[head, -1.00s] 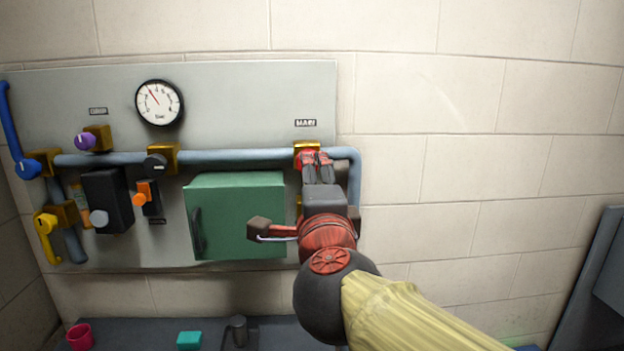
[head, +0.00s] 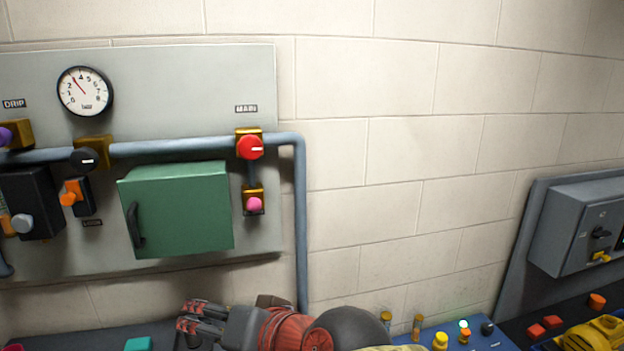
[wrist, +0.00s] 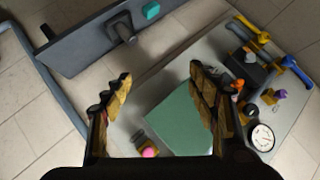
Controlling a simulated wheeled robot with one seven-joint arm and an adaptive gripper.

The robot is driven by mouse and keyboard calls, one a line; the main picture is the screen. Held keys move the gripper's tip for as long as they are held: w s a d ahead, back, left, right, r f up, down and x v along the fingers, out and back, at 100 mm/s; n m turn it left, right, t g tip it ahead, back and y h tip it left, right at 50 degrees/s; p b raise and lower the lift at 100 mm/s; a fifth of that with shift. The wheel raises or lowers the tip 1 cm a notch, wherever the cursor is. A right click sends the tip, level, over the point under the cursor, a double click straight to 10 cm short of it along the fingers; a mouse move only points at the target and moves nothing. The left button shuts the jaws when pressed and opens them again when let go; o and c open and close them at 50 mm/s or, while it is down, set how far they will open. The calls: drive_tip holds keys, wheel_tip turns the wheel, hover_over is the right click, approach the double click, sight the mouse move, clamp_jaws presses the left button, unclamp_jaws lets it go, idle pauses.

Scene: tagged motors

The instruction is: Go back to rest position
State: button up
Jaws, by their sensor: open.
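My gripper (head: 200,318) is at the bottom of the head view, below the wall panel (head: 200,90), with its fingers pointing left. It is open and empty. In the wrist view its two fingers (wrist: 158,95) are spread wide, with nothing between them but the panel and green box farther off. The red knob labelled MAIN (head: 250,147) sits on the pipe at the panel's right side, clear of my gripper. A pink knob (head: 254,204) is below it.
A green box (head: 180,212) with a black handle is on the panel, near a gauge (head: 84,92). A blue console (head: 455,338) with small knobs is at lower right. A grey switch box (head: 580,228) is at far right. The wall between is bare.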

drive_tip(key=s+d+f+h+b, duration=0.3)
drive_tip(key=d+f+b, duration=0.1)
drive_tip(key=d+f, duration=0.6)
drive_tip(key=s+d+f+g+h+b, duration=0.1)
drive_tip(key=s+d+f+h+b, duration=0.2)
drive_tip(key=d+f, duration=0.6)
drive_tip(key=s+d+f+g+h+b, duration=0.1)
drive_tip(key=s+d+f+h+b, duration=0.2)
drive_tip(key=d+f+b, duration=0.4)
drive_tip(key=shift+s+d+f+m, duration=0.45)
drive_tip(key=shift+d+f, duration=1.4)
drive_tip(key=shift+d, duration=2.1)
drive_tip(key=shift+s, duration=0.1)
